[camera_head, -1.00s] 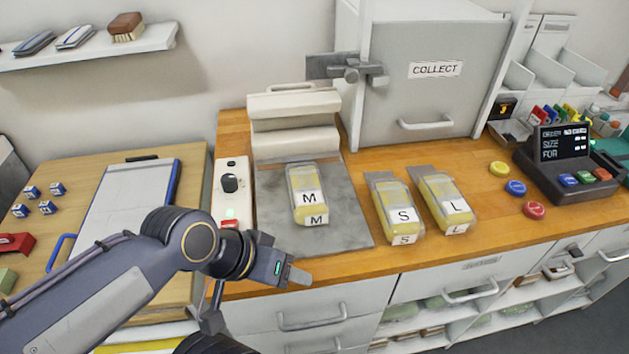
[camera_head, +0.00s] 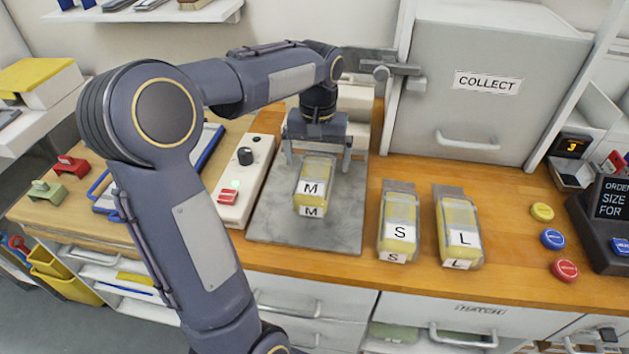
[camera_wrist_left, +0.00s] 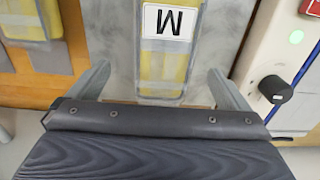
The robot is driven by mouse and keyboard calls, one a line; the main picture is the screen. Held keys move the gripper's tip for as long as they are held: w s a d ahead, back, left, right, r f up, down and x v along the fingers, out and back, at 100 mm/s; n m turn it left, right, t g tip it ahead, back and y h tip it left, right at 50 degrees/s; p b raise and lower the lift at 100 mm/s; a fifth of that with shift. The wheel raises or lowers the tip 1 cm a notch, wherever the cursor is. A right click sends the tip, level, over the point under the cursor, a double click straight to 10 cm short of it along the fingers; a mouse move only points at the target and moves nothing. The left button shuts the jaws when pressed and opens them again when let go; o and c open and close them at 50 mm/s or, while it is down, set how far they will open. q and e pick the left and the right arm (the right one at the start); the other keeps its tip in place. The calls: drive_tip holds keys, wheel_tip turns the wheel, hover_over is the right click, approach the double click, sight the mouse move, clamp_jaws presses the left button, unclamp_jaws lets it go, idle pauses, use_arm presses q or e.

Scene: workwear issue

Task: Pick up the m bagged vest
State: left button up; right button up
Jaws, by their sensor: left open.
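The M bagged vest (camera_head: 313,184), a yellow pack in clear wrap with a white M label, lies on the grey plate (camera_head: 345,231) on the wooden counter. My left gripper (camera_head: 318,170) is above its far end, pointing down, with one finger on each side of the pack. In the left wrist view the yellow vest (camera_wrist_left: 164,72) lies between the two spread fingers (camera_wrist_left: 163,84), with gaps on both sides. The gripper is open and holds nothing. My right gripper does not show.
The S bag (camera_head: 398,228) and the L bag (camera_head: 458,228) lie to the right on the counter. A white control box (camera_head: 246,185) with a knob stands left of the plate. The COLLECT cabinet (camera_head: 490,120) stands behind.

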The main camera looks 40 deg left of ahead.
sight(315, 174)
use_arm(q)
drive_tip(key=f, duration=0.5)
drive_tip(key=shift+s+a+f, duration=0.15)
drive_tip(key=shift+a+f, duration=0.05)
drive_tip(key=shift+f, duration=0.2)
drive_tip(key=c, duration=1.2)
drive_tip(key=shift+r, duration=0.1)
